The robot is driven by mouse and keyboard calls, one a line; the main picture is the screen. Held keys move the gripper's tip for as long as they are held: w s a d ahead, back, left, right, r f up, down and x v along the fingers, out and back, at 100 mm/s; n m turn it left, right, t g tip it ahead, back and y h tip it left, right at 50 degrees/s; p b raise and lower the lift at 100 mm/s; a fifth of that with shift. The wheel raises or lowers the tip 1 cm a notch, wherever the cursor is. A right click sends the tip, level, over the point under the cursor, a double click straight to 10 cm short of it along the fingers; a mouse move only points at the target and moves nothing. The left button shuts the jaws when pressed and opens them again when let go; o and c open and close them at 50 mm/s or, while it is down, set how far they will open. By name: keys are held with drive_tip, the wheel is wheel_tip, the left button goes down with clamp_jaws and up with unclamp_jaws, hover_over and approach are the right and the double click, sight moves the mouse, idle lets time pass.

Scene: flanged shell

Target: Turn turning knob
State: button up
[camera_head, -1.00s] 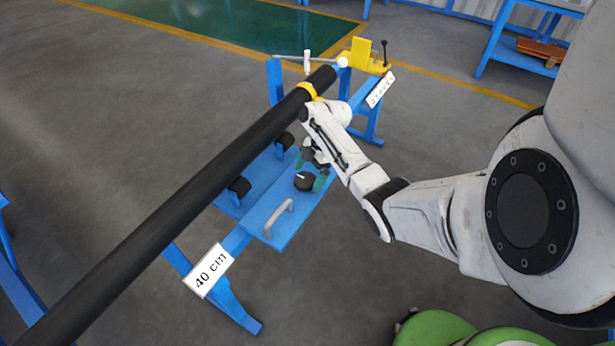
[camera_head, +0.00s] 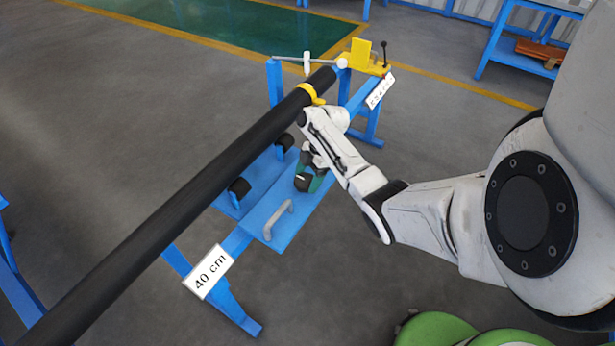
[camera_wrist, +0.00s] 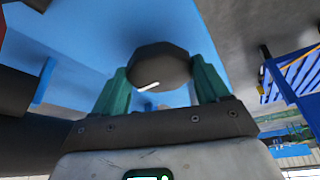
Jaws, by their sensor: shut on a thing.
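The turning knob (camera_wrist: 158,68) is dark, many-sided and marked with a white line. It stands on the blue panel (camera_head: 266,226) of a blue stand. My gripper (camera_wrist: 160,82) has its two green fingers on either side of the knob in the wrist view, and it is shut on the knob. In the head view the knob (camera_head: 303,183) shows only in part, between the green fingertips and below my white wrist. The white line on it slants in the wrist view.
A long black pipe (camera_head: 180,211) with a yellow band crosses above the stand. A grey handle (camera_head: 279,219) sticks up from the panel near the knob. A yellow clamp (camera_head: 363,62) stands at the far end.

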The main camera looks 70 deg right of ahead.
drive_tip(key=shift+r+m+p, duration=0.15)
drive_tip(key=shift+m+p, duration=0.25)
drive_tip(key=shift+c, duration=0.3)
drive_tip(key=m+t+h+p, duration=0.1)
drive_tip(key=m+p, duration=0.1)
drive_tip(key=m, duration=0.1)
drive_tip(key=shift+s+a, duration=0.1)
drive_tip(key=shift+a, duration=0.05)
drive_tip(key=m+h+p, duration=0.1)
drive_tip(key=m+p, duration=0.1)
drive_tip(key=m+h+p, duration=0.1)
drive_tip(key=m, duration=0.2)
drive_tip(key=shift+a+t+p, duration=0.2)
drive_tip(key=shift+t+p, duration=0.1)
drive_tip(key=shift+p, duration=0.05)
drive_tip(key=m+h+p, duration=0.1)
drive_tip(key=m+h, duration=0.1)
drive_tip(key=m, duration=0.2)
drive_tip(key=shift+a+m+p, duration=0.15)
drive_tip(key=shift+m+p, duration=0.2)
drive_tip(key=shift+m, duration=0.05)
drive_tip(key=m+h, duration=0.1)
drive_tip(key=m, duration=0.3)
drive_tip(key=shift+a+g+p, duration=0.1)
drive_tip(key=shift+g+p, duration=0.3)
drive_tip(key=shift+h, duration=0.3)
drive_tip(key=o, duration=1.1)
drive_tip(key=shift+c, duration=0.2)
